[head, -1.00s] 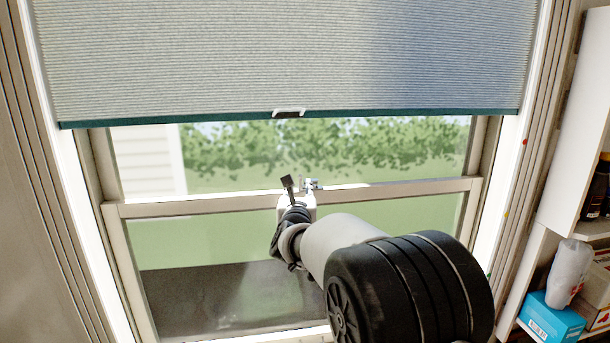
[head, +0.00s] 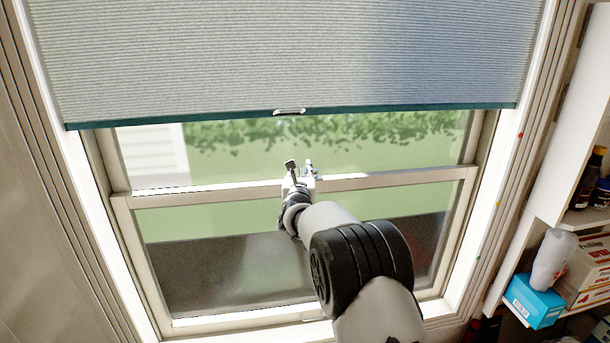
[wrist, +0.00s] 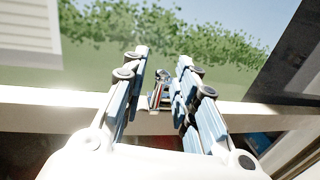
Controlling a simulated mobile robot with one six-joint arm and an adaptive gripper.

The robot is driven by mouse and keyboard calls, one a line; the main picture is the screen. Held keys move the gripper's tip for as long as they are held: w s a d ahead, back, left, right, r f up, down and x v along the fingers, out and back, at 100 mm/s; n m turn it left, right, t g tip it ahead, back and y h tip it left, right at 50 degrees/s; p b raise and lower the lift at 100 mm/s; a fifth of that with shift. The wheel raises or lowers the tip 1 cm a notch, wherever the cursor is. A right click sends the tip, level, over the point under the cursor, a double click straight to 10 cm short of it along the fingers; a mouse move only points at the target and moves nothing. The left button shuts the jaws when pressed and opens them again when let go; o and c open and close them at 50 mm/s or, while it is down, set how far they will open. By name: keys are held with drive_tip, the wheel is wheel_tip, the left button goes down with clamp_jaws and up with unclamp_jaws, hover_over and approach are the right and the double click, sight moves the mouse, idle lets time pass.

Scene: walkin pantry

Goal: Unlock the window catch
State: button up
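The window catch (wrist: 160,90) is a small metal piece on top of the window's middle rail (head: 400,178). In the wrist view it shows between the two fingers of my gripper (wrist: 159,82), nearer the right finger. The fingers are apart, with a gap on the left of the catch; I cannot tell whether the right finger touches it. In the head view my gripper (head: 300,168) is at the rail, and my wrist hides most of the catch.
A pleated blind (head: 290,60) with a pull handle (head: 289,112) hangs above the rail. The lower glass (head: 230,270) lies below the rail.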

drive_tip(key=shift+c, duration=0.3)
drive_tip(key=c, duration=0.5)
drive_tip(key=shift+s+d+b, duration=0.4)
drive_tip(key=shift+d+b, duration=0.1)
drive_tip(key=shift+b, duration=0.85)
